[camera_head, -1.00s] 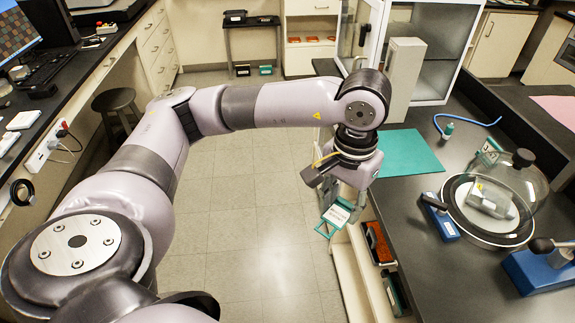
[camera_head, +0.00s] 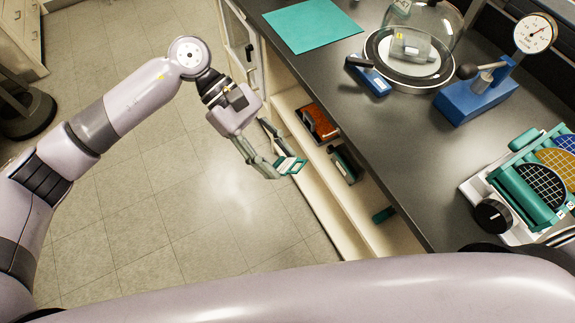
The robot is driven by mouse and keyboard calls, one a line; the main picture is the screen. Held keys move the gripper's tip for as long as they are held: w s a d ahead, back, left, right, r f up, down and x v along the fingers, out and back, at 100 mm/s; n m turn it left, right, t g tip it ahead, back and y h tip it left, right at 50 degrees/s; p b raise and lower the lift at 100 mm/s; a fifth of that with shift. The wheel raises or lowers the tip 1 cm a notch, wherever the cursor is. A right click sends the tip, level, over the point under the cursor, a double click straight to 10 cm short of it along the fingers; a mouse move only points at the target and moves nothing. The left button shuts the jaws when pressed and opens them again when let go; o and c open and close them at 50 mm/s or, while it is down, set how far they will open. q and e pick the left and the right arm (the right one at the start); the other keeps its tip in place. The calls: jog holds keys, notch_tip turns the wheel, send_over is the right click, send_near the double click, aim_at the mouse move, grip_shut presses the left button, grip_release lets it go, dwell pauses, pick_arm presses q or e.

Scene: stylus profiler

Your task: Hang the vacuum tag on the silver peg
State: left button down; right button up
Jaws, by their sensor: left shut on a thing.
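My left gripper (camera_head: 277,165) is shut on a small tag (camera_head: 291,167) with a teal frame and a pale label. It holds the tag beside the open shelves under the bench, below the level of the black worktop. The gripper's fingers hide part of the tag, and its lettering is too small to read. I cannot make out a silver peg. My right gripper is not in view.
The black bench (camera_head: 385,130) holds a teal mat (camera_head: 311,25), a blue gauge stand (camera_head: 478,97) and a wafer rack (camera_head: 530,185). A shelf below holds an orange-brown box (camera_head: 318,122). My own arm link crosses the bottom.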

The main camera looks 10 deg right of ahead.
pick_arm(q)
jog(key=w+d+f+n+t+h+b, duration=0.1)
jog(key=w+f+n+t+h+b, duration=0.1)
jog(key=f+n+t+h, duration=0.3)
jog(key=w+d+f+n+t+h+b, duration=0.2)
jog(key=f+n+t+h, duration=0.3)
jog(key=f+n+t, duration=0.3)
jog(key=shift+w+d+f+t+h, duration=0.3)
jog(key=shift+w+f+t, duration=0.1)
jog(key=shift+w+f, duration=0.45)
jog(key=shift+a, duration=0.1)
jog(key=shift+b+x, duration=0.95)
jog(key=shift+x, duration=1.55)
jog(key=shift+f+b, duration=0.1)
jog(key=shift+b, duration=0.3)
